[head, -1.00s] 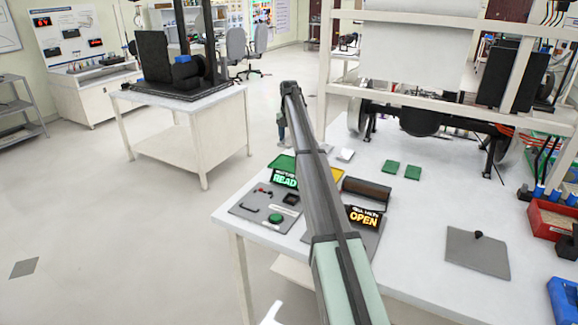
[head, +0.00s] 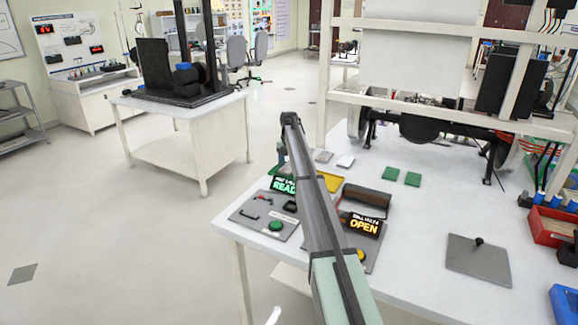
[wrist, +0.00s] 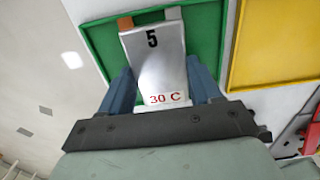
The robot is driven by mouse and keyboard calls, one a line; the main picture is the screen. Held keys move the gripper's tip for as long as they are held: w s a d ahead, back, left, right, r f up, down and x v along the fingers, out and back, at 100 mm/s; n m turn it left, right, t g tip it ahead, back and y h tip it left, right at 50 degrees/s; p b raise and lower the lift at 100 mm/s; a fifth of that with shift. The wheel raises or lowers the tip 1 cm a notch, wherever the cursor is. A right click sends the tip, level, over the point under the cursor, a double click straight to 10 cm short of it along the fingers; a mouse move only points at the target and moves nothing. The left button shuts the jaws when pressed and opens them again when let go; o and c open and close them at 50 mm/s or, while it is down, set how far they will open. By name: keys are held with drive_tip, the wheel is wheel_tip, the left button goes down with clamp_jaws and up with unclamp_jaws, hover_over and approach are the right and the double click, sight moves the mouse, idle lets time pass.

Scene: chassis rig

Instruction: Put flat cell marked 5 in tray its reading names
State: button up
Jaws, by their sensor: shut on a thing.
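The flat silver cell (wrist: 158,68) shows a black 5 and a red "30 C" in the wrist view. My gripper (wrist: 162,88) is shut on it, with a blue finger at each side. The cell overlaps the green tray (wrist: 206,40) in that view; whether it touches the tray floor I cannot tell. The yellow tray (wrist: 275,45) lies to the right of the green one, and it also shows in the head view (head: 331,181). In the head view my gripper (head: 281,152) is low at the table's far left, hiding most of the green tray.
A grey plate with a READY sign (head: 284,185) and green button (head: 276,226) stands at the table's front left. An OPEN sign (head: 364,225) and brown roller (head: 367,197) are right of it.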

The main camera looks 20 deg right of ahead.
sight(289, 167)
drive_tip(key=shift+f, duration=0.3)
drive_tip(key=o, duration=1.3)
drive_tip(key=shift+r, duration=0.15)
wheel_tip(289, 167, up, 12)
